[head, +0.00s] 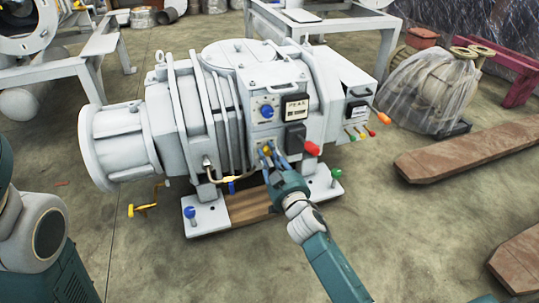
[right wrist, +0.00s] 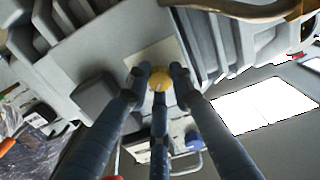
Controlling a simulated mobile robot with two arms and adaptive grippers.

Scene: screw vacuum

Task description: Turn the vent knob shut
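A small yellow knob (head: 266,150) sits on a pale plate on the front of the grey screw vacuum pump (head: 213,103); I take it to be the vent knob. My right gripper (head: 271,157) is right at it. In the right wrist view, the three dark fingers of my right gripper (right wrist: 159,76) are around the yellow knob (right wrist: 161,84), their tips close to it. Whether they touch it is not clear. My left arm is at the left edge of the head view, and its gripper is out of view.
A yellow valve handle (head: 145,209) is at lower left.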

